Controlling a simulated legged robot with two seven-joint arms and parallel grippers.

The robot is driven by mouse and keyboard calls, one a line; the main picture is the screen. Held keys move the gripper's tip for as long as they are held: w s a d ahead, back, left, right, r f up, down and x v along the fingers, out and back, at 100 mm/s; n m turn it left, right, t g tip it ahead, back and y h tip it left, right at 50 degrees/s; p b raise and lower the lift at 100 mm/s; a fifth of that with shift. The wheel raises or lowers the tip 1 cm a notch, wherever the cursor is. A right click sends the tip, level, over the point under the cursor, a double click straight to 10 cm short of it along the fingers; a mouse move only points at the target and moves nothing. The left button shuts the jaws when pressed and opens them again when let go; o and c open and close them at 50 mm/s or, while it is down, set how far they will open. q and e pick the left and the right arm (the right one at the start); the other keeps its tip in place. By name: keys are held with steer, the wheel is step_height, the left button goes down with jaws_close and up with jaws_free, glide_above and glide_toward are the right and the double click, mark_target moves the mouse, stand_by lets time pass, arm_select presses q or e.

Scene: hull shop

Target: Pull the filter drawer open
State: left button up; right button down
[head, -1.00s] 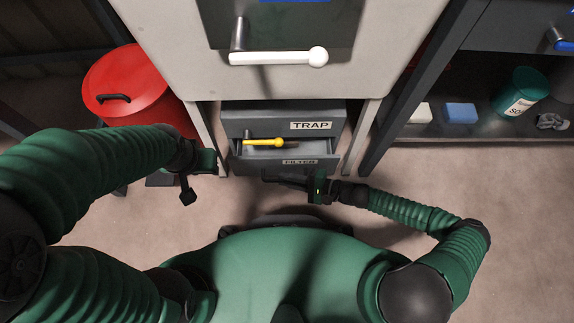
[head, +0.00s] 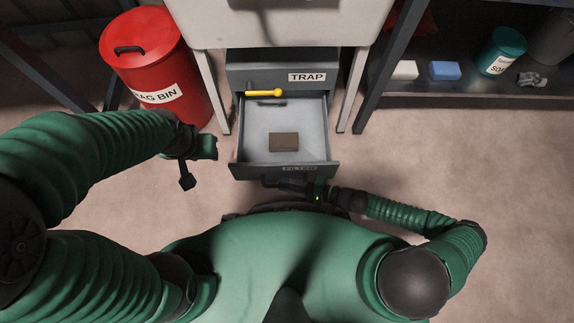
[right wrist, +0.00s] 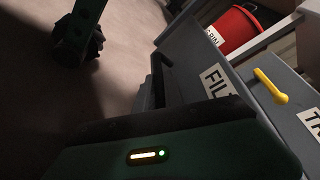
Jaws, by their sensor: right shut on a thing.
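The filter drawer (head: 310,126) is a grey drawer under the trap drawer (head: 265,72), and it stands well out from its cabinet. Its pale floor shows, with a flat brown block (head: 284,142) lying on it. Its front, labelled FILTER, also shows in the right wrist view (right wrist: 190,62). My right gripper (head: 272,182) is at the front of the filter drawer, shut on its handle, which is mostly hidden by the gripper. My left gripper (head: 212,147) hangs to the left of the drawer, apart from it; its jaws are too small to judge.
A yellow handle (head: 264,92) is on the trap drawer. A red rag bin (head: 155,75) stands left of the cabinet. At right, a dark shelf (head: 420,92) holds a white block (head: 404,70), a blue block (head: 445,70) and a green soap tub (head: 502,50). The floor at right is clear.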

arm_select(q)
steer(key=shift+s, duration=0.2)
arm_select(e)
steer(key=shift+s+d+f, duration=0.1)
steer(key=shift+s+f, duration=0.05)
steer(key=c, duration=1.5)
jaws_free()
steer(key=shift+o, duration=0.2)
